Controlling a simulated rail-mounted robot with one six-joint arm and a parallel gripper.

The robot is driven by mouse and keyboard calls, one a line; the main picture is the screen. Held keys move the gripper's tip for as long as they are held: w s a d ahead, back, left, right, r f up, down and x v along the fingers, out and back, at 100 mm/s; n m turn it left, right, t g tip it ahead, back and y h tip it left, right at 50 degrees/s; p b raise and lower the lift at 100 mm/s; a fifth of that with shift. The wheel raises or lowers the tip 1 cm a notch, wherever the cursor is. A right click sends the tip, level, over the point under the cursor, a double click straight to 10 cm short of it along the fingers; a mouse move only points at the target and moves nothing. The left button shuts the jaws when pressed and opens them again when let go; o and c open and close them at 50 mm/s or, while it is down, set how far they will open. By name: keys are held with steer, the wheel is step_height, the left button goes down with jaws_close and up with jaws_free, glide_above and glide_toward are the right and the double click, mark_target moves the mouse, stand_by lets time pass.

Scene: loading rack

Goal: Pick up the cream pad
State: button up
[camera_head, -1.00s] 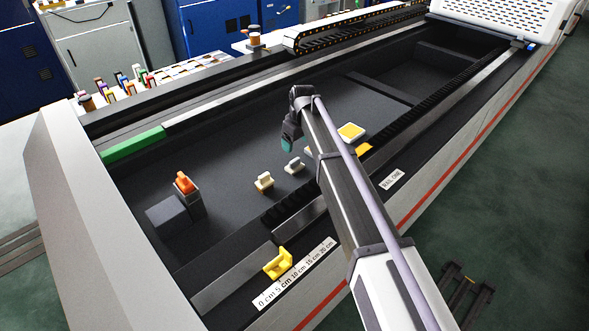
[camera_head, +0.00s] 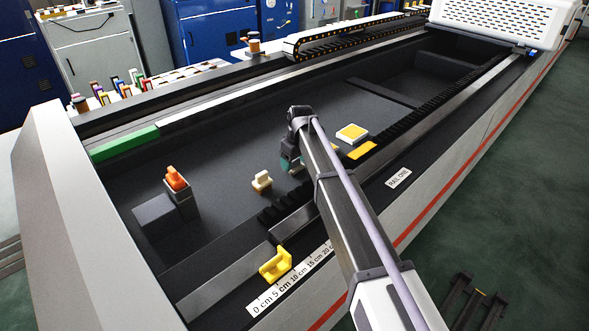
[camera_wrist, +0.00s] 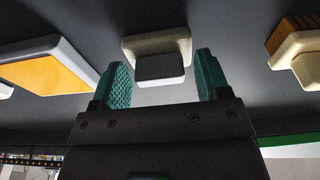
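The cream pad (camera_wrist: 157,44), pale and textured with a dark grey block on its face, lies on the dark bed between and just beyond my fingertips in the wrist view. My gripper (camera_wrist: 160,66) is open, with a green finger on each side of the pad and no clear contact. In the head view my gripper (camera_head: 291,163) is low over the bed and mostly hides the pad. Another cream piece (camera_head: 262,181) with a raised part stands to its left; it shows at the right of the wrist view (camera_wrist: 297,50) with a brown ribbed part.
A white-rimmed piece with a yellow-orange top (camera_head: 352,132) lies right of my gripper; a flat orange piece (camera_head: 362,150) lies nearby. An orange part on a grey block (camera_head: 176,179) stands left. A yellow bracket (camera_head: 275,264) sits on the front rail.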

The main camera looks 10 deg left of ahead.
steer(key=c, duration=0.8)
step_height(320, 180, up, 10)
steer(key=p, duration=1)
steer(key=o, duration=0.4)
steer(key=c, duration=0.3)
